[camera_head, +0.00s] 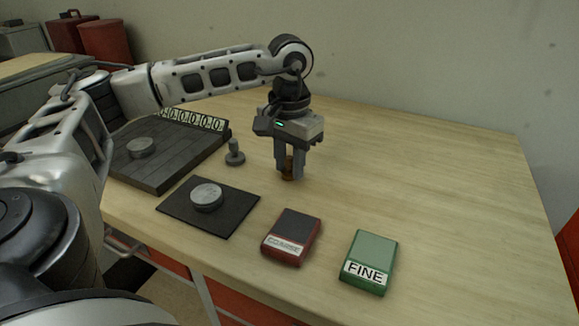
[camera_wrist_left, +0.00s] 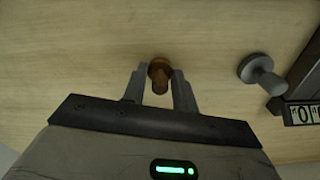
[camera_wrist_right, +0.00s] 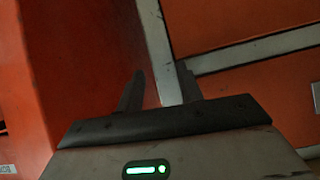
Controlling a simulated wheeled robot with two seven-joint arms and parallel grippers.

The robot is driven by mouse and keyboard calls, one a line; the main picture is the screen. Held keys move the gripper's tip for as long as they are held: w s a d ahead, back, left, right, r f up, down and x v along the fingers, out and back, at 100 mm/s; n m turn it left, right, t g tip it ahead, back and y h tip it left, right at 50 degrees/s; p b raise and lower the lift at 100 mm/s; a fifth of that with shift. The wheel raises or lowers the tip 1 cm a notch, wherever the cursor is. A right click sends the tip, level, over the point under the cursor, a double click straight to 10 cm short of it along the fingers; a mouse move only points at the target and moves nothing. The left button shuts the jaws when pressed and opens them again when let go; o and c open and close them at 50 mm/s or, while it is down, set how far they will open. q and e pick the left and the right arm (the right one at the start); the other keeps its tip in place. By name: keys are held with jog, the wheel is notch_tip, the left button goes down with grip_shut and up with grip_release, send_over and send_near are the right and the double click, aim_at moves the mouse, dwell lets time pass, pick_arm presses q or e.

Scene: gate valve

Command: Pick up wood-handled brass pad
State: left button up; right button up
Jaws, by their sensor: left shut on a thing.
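The wood-handled brass pad (camera_head: 287,173) stands on the table near its middle, mostly hidden by my fingers in the head view. In the left wrist view the pad's brown handle (camera_wrist_left: 160,76) shows between the fingertips. My left gripper (camera_head: 289,172) points straight down and is shut on the handle; it also shows in the left wrist view (camera_wrist_left: 160,82). I cannot tell whether the pad touches the table. My right gripper (camera_wrist_right: 158,80) shows only in its own wrist view. Its fingers are apart with nothing visible between them, in front of orange panels.
A grey knobbed pad (camera_head: 235,153) stands left of my left gripper. A dark tray with a numbered strip (camera_head: 165,170) lies further left. A black mat (camera_head: 235,212) bears a metal disc (camera_head: 207,196). A red block (camera_head: 291,237) and a green FINE block (camera_head: 370,262) lie in front. The table's right side is clear.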

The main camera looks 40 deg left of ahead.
aim_at(290, 157)
pick_arm(q)
jog(key=shift+r, duration=0.45)
notch_tip(290, 157, up, 2)
jog(key=shift+d+r+b, duration=0.1)
jog(key=shift+r+b, duration=0.1)
jog(key=shift+b, duration=0.15)
jog(key=s+d+r+p, duration=0.1)
jog(key=s+d+r, duration=0.7)
jog(key=s+r, duration=0.1)
jog(key=shift+s+d+r, duration=0.35)
jog(key=shift+s+d, duration=0.05)
jog(key=shift+s, duration=0.5)
